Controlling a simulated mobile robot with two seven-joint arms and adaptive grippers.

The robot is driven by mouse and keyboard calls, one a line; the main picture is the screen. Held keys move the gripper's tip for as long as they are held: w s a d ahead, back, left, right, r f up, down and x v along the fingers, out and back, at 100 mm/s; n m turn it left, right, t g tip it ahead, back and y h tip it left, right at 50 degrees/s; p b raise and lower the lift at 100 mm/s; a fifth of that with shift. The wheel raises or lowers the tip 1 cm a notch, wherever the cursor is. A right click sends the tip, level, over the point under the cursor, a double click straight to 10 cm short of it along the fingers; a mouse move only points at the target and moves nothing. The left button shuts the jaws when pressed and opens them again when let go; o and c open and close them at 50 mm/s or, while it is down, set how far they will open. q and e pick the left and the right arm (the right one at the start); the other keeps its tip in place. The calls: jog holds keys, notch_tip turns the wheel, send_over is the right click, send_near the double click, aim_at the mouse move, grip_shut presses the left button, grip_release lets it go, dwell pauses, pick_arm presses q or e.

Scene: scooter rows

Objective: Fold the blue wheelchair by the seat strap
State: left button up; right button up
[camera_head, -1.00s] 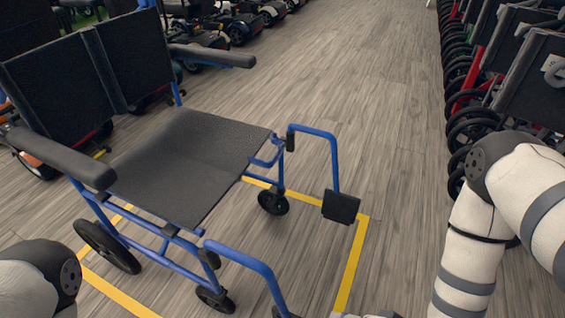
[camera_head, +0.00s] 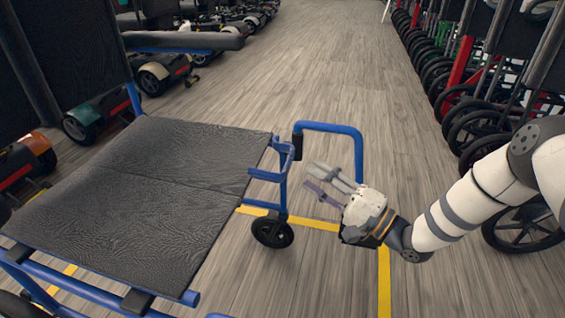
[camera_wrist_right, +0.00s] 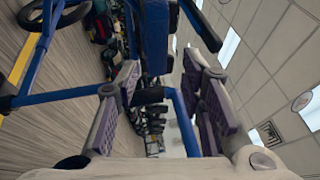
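The blue wheelchair (camera_head: 283,190) stands open at the left of the head view, with its dark seat (camera_head: 150,180) spread flat. A crease runs across the middle of the seat, and I cannot make out a separate strap. My right gripper (camera_head: 309,176) is open and empty, right of the seat's front edge and close to the blue footrest tube (camera_head: 330,127). In the right wrist view, its two fingers (camera_wrist_right: 165,90) stand apart, with blue tubing (camera_wrist_right: 60,96) and a dark grip (camera_wrist_right: 149,96) beyond or between them. My left gripper is out of view.
Yellow floor lines (camera_head: 384,280) run beside and under the wheelchair. A row of folded wheelchairs (camera_head: 500,110) stands at the right, near my right arm. Scooters (camera_head: 160,70) line the back left. The wooden aisle (camera_head: 300,60) between them is clear.

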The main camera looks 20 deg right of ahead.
aim_at(289, 159)
jog(key=b+x, duration=0.1)
jog(key=x, duration=0.7)
jog(key=shift+f+b, duration=0.15)
jog(key=shift+b, duration=0.2)
grip_shut()
